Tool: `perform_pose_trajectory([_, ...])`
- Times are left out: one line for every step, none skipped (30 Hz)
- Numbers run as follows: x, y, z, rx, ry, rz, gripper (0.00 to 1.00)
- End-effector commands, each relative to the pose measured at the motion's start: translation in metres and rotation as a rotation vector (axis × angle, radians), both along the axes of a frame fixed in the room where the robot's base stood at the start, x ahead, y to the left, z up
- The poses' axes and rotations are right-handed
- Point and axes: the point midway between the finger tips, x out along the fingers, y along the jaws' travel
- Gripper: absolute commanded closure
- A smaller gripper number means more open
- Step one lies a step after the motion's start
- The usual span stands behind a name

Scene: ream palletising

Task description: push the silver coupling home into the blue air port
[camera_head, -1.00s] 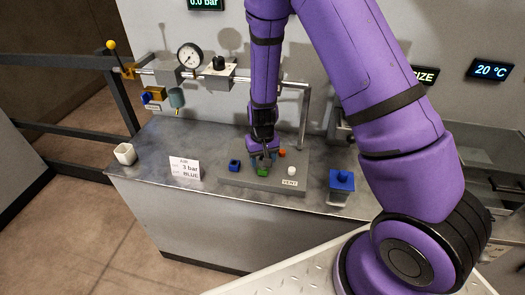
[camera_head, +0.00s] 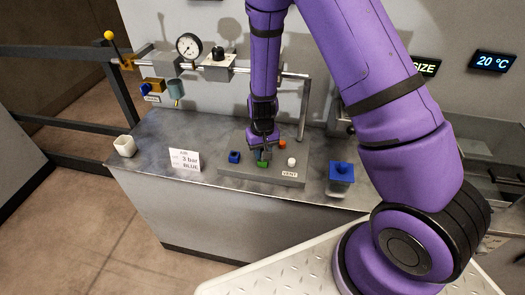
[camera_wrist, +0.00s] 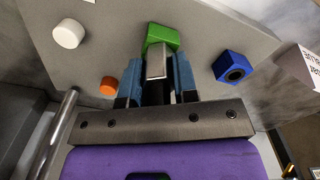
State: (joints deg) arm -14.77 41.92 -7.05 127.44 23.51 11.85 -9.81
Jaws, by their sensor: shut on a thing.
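My gripper (camera_wrist: 157,82) is shut on the silver coupling (camera_wrist: 156,62), which sits between its two blue finger pads in the wrist view. The coupling's end is by the green port (camera_wrist: 162,36); I cannot tell whether they touch. The blue air port (camera_wrist: 233,67) is to the right of my gripper in the wrist view, with its dark hole open and empty. In the head view, my gripper (camera_head: 262,149) is over the green port, and the blue port (camera_head: 234,157) is to its left. The coupling is too small and hidden to make out there.
An orange port (camera_wrist: 108,86) and a white round one (camera_wrist: 68,33) share the grey block (camera_head: 240,174). A printed card (camera_head: 185,160) and white cup (camera_head: 124,146) stand left on the bench. A blue-topped holder (camera_head: 342,172) stands right. A pipe (camera_head: 302,110) rises behind the block.

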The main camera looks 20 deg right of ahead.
Motion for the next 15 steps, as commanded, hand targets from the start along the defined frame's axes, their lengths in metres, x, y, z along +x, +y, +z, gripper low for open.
perform_pose_trajectory([0.001, 0.0, 0.002, 0.0, -0.002, 0.0, 1.0])
perform_pose_trajectory([0.001, 0.0, 0.002, 0.0, -0.002, 0.0, 1.0])
perform_pose_trajectory([0.001, 0.0, 0.003, 0.0, -0.002, 0.001, 1.0])
perform_pose_trajectory([0.001, 0.0, 0.004, 0.0, -0.002, 0.001, 1.0])
perform_pose_trajectory([0.001, 0.0, 0.005, 0.0, -0.002, 0.001, 1.0])
perform_pose_trajectory([0.001, 0.0, 0.006, 0.001, -0.002, 0.001, 1.0])
perform_pose_trajectory([0.001, 0.0, 0.008, 0.001, -0.002, 0.0, 1.0])
perform_pose_trajectory([0.001, 0.0, 0.009, 0.001, -0.002, 0.0, 1.0])
perform_pose_trajectory([0.001, 0.0, 0.01, 0.001, -0.002, 0.0, 1.0])
perform_pose_trajectory([0.001, 0.0, 0.011, 0.001, -0.002, 0.0, 1.0])
perform_pose_trajectory([0.001, 0.0, 0.012, 0.001, -0.002, 0.0, 1.0])
perform_pose_trajectory([0.001, 0.0, 0.014, 0.001, -0.002, -0.001, 1.0])
perform_pose_trajectory([0.001, 0.0, 0.015, 0.001, -0.002, -0.001, 1.0])
perform_pose_trajectory([0.001, 0.0, 0.016, 0.001, -0.002, -0.001, 1.0])
perform_pose_trajectory([0.001, 0.0, 0.017, 0.0, -0.002, -0.001, 1.0])
